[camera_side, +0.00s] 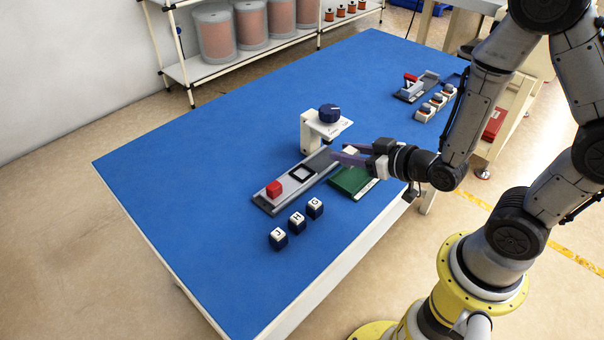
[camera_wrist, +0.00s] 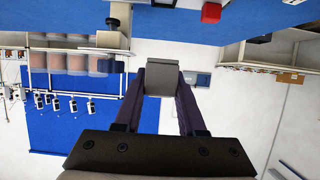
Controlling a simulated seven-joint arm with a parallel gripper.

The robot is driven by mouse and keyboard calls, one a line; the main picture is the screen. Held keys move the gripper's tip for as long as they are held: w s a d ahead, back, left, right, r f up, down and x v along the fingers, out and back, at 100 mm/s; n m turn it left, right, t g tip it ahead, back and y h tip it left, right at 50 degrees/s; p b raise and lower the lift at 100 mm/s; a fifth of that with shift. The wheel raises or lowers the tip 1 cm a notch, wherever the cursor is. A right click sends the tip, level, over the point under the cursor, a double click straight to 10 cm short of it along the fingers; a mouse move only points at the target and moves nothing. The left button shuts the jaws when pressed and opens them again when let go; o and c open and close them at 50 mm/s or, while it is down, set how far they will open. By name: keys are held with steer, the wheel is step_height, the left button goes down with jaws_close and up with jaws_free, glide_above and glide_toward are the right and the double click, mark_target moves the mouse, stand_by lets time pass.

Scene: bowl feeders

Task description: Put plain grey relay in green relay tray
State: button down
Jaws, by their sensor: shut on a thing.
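My gripper (camera_side: 346,156) is shut on a plain grey relay (camera_wrist: 161,80), a grey block held between the two purple fingers in the wrist view. In the side view the relay (camera_side: 351,150) is a small pale patch at the fingers, partly hidden by them. The green relay tray (camera_side: 347,184) lies on the blue table just below and in front of the fingers, with a pale label strip along its right edge. The gripper appears to be above the tray's far side; the exact height is hard to tell.
Lettered cubes (camera_side: 297,222) stand in front. The table's left is clear.

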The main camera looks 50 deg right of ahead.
steer(key=shift+w, duration=0.15)
steer(key=x, duration=0.9)
glide_above(300, 173)
steer(key=s, duration=0.2)
step_height(300, 173, down, 5)
steer(key=shift+w+r, duration=0.1)
steer(key=shift+r, duration=0.15)
steer(key=shift+w+f, duration=0.55)
steer(key=shift+f, duration=0.05)
steer(key=shift+w+f, duration=0.2)
steer(key=shift+f, duration=0.65)
steer(key=shift+w+f, duration=0.15)
steer(key=shift+f, duration=0.7)
steer(key=shift+f, duration=0.2)
steer(key=c, duration=0.5)
jaws_free()
